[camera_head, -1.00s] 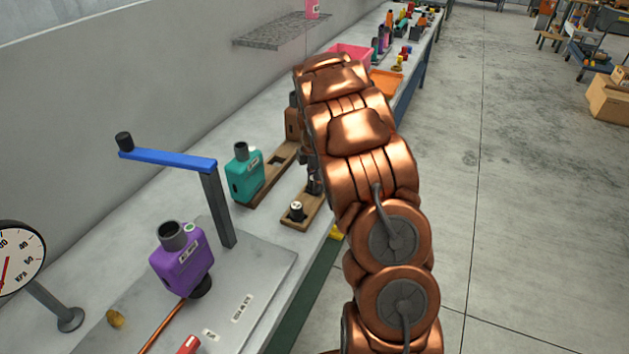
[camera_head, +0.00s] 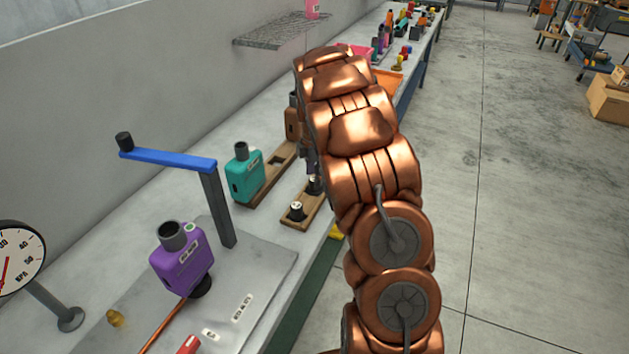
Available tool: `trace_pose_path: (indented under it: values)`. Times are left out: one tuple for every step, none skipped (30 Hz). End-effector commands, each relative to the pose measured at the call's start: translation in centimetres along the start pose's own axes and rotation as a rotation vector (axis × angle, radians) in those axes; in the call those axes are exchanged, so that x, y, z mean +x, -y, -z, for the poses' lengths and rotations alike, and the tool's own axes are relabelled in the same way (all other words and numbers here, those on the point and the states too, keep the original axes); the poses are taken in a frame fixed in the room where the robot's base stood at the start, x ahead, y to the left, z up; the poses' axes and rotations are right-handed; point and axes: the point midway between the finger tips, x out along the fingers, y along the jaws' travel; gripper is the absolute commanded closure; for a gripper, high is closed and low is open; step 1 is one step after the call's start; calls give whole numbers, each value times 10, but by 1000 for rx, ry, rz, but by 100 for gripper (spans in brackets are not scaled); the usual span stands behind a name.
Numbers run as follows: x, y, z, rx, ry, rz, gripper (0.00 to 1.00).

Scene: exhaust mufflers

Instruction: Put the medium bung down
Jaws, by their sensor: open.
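A small wooden rack (camera_head: 307,217) lies near the bench's front edge. A dark bung with a pale top (camera_head: 297,211) stands at its near end. Another dark bung (camera_head: 315,186) stands farther along it, close under my gripper; I cannot tell the bungs' sizes apart. My gripper (camera_head: 311,164) is mostly hidden behind my copper arm, and only a thin grey part shows above the farther bung. It is open. Whether it still touches that bung is hidden.
A gauge (camera_head: 17,258) is at the left. An orange tray (camera_head: 386,82) lies beyond my arm.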

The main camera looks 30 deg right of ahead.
Motion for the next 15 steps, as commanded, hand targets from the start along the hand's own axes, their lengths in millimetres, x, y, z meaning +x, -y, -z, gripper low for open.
trace_pose_path:
  values:
    - [-6,-2,0,0,0,-8,41]
    - [-11,-2,0,-1,0,-7,41]
    - [-19,-1,1,-1,-1,-4,41]
    - [-25,-1,1,0,-1,-5,41]
    - [-31,-2,1,0,1,-7,41]
    - [-39,-2,0,-1,1,-8,41]
    - [-45,-2,0,-1,1,-7,41]
    - [-51,-2,0,0,0,-7,41]
    - [-58,-1,0,0,0,-8,41]
    - [-62,-1,0,0,0,-6,41]
    - [-67,-1,0,-1,0,-5,41]
    - [-73,-1,0,-1,1,-6,41]
    - [-78,-2,0,-1,2,-8,41]
    - [-82,-2,0,-1,2,-8,41]
    - [-85,-1,1,-1,1,-6,41]
